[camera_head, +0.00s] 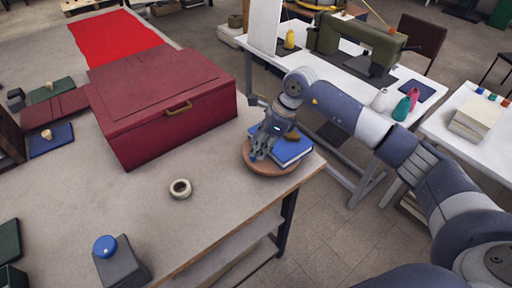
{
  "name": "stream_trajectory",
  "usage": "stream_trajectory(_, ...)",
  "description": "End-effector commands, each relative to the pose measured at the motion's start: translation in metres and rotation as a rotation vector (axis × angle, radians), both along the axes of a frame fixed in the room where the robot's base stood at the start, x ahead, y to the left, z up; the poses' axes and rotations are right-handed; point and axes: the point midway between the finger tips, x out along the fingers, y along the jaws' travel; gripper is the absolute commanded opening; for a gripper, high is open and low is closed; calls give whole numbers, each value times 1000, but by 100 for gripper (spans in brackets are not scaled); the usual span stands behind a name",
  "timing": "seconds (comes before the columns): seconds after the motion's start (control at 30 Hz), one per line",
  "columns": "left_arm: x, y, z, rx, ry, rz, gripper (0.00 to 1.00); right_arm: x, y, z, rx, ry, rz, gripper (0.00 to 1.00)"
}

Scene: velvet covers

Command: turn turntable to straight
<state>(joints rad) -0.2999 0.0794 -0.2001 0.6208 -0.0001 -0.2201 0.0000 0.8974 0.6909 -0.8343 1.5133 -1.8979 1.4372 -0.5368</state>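The turntable (268,172) is a round wooden disc near the right corner of the table. A blue book-like block (293,151) with pale edges lies on it, set at an angle, with a small brown piece (293,135) on top. My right gripper (258,156) reaches down from the right over the turntable, its fingers at the left side of the blue block. The fingers overlap in this view, so I cannot tell how far apart they are or whether they touch the block. My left gripper is not in view.
A dark red chest (160,105) with a brass handle stands left of the turntable. A tape roll (180,189) and a grey block with a blue knob (106,246) are in front. A white sewing table (345,75) stands behind. The grey tabletop (225,200) between is clear.

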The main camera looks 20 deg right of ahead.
Motion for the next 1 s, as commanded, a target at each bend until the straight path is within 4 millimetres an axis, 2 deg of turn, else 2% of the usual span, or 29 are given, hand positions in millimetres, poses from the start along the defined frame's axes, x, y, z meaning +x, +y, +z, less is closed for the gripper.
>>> stream_trajectory(0.23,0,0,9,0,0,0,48,4,10,-24,1,1,-1,27)
stream_trajectory(0.57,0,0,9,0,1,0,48,5,11,-28,0,-1,0,27)
stream_trajectory(0.67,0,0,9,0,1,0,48,5,10,-28,1,0,0,4)
stream_trajectory(0.7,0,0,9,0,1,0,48,5,10,-28,1,0,0,0)
stream_trajectory(1.0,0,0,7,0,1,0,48,4,10,-28,1,-1,6,0)
